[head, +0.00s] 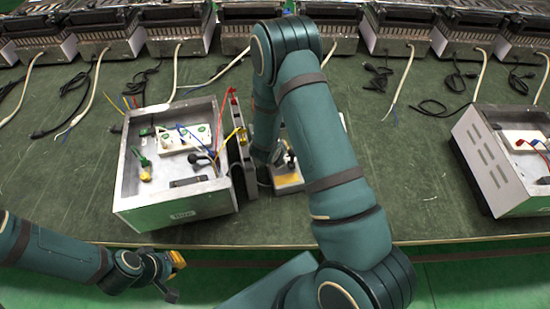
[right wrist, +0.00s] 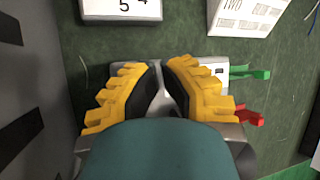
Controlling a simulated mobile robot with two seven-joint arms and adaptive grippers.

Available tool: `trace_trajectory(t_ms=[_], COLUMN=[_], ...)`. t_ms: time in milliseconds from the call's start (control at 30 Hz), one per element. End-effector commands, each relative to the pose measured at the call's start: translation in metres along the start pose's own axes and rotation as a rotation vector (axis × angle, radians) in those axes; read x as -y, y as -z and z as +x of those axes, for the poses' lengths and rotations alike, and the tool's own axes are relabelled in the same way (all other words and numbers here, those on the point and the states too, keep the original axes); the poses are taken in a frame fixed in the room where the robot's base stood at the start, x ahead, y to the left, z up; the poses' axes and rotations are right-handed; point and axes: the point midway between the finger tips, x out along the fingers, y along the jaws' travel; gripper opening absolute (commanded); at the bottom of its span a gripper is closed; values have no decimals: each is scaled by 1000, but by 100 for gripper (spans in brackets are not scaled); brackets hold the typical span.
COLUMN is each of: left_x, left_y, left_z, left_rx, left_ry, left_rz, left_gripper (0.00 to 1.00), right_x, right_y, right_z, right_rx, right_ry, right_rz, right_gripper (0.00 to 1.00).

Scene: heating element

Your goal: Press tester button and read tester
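A small light-grey device, apparently the tester (head: 288,181), lies on the table right of the open metal box. It also shows in the right wrist view (right wrist: 221,72), with a green plug (right wrist: 250,72) and a red plug (right wrist: 247,115) on its right side. My right gripper (right wrist: 163,75) is directly over it, with its yellow fingertips close together, and hides most of its face. The button and any reading are hidden, and I cannot tell whether the fingertips touch it. My left gripper (head: 172,275) hangs empty in front of the table edge, fingers apart.
The open metal box (head: 176,212) with a white socket strip (head: 183,138) and wires stands at left. Dark upright panels (head: 241,165) stand between it and the tester. Another metal box (head: 500,165) is at right. Heaters and cables line the back.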

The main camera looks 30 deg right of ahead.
Motion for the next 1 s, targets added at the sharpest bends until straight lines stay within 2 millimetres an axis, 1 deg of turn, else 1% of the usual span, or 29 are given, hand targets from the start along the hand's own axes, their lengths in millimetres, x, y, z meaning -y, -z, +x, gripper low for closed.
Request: trace_trajectory(t_ms=[200,567,667,1000], left_x=[-3,-3,-4,-12], left_y=[1,1,1,3], left_z=[-8,-8,-11,-31], left_rx=[0,0,0,0], left_ry=[0,0,0,0], left_rz=[0,0,0,0], left_gripper=[0,0,0,0], right_x=[6,6,7,20], right_y=[-5,-6,-7,-20], right_z=[-10,-11,-14,-38], right_rx=[0,0,0,0], right_ry=[0,0,0,0], right_rz=[0,0,0,0], right_gripper=[0,0,0,0])
